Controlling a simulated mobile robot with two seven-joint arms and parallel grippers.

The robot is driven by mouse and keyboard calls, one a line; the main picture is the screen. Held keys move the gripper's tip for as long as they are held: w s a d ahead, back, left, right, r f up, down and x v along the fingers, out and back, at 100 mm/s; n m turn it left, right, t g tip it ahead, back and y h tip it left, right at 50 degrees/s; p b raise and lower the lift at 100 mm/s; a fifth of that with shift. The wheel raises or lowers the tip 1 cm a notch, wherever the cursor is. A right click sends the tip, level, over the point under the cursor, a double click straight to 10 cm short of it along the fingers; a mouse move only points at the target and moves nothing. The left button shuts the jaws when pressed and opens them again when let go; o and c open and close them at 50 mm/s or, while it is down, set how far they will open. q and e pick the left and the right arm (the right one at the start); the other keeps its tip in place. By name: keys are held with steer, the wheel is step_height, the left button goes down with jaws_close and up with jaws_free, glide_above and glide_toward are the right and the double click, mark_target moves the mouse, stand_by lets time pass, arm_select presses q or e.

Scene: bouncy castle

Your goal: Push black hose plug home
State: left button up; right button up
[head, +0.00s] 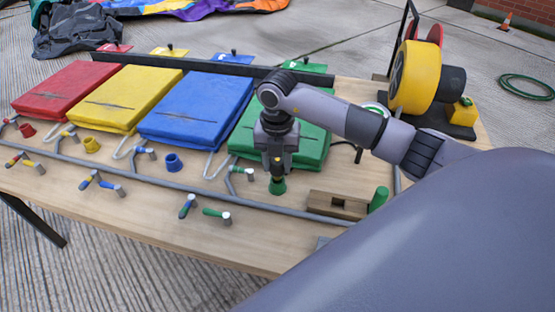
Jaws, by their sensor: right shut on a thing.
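My right gripper (277,158) points straight down over the front edge of the green pad and is shut on a small dark piece, which I take for the black hose plug (278,177). Most of the plug is hidden between the fingers. Its lower end is at the mouth of a green cup-shaped socket (278,188) on the wooden table (150,215). I cannot tell how deep it sits. My left gripper is not in view.
Red, yellow, blue and green (312,145) pads lie in a row. A blue socket (173,162) and short coloured hose pieces (215,213) stand in front along a grey pipe (130,170). A wooden block (338,205) and green cylinder (379,198) are right; a yellow blower (413,78) stands behind.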

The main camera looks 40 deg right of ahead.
stand_by(0.7)
steer(key=shift+f, duration=0.2)
steer(key=shift+f, duration=0.3)
stand_by(0.5)
steer(key=shift+f, duration=0.15)
steer(key=shift+f, duration=0.35)
stand_by(0.7)
steer(key=shift+f, duration=0.2)
